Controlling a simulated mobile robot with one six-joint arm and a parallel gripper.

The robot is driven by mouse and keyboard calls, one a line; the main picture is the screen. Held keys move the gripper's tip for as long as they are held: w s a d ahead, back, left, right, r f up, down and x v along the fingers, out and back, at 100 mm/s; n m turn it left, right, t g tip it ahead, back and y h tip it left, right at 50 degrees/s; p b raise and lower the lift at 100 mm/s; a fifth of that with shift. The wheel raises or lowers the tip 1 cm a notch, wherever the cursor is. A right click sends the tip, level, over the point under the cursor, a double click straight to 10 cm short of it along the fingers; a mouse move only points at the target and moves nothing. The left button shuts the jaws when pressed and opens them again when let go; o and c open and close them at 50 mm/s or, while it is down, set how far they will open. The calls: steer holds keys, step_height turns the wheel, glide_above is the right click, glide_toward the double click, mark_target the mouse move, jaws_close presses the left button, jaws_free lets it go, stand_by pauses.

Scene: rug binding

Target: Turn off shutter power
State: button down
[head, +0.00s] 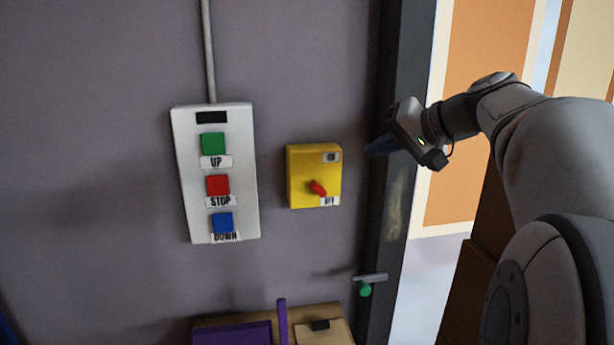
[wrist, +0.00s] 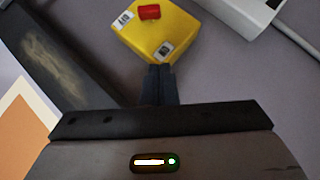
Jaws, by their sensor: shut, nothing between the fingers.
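The shutter power switch is a yellow box (head: 301,169) on the grey wall, with a red rotary knob (head: 317,188) low on its face. A white label reading OFF (head: 330,201) sits at its lower right corner, and a small label is at its upper right. The knob lies slanted, its lower end toward the OFF label. My gripper (head: 370,150) is shut and empty, to the right of the box and apart from it in the head view. In the wrist view the box (wrist: 160,34) and knob (wrist: 149,12) show beyond the closed fingertips (wrist: 161,72).
A white panel (head: 215,225) with green UP, red STOP and blue DOWN buttons is left of the box. A dark door post (head: 399,150) stands right, behind my gripper. A green-knobbed handle (head: 366,287) is lower down, above a wooden surface with purple items (head: 233,334).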

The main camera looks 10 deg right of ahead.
mark_target(318, 188)
steer(key=x, duration=0.4)
steer(key=p+x, duration=0.1)
steer(key=x, duration=0.2)
steer(key=s+a+x, duration=0.1)
steer(key=x, duration=0.3)
steer(key=shift+w+a+f+p, duration=0.2)
steer(key=shift+f+p, duration=0.15)
steer(key=shift+f, duration=0.2)
steer(key=shift+a+f, duration=0.6)
steer(key=shift+s, duration=0.1)
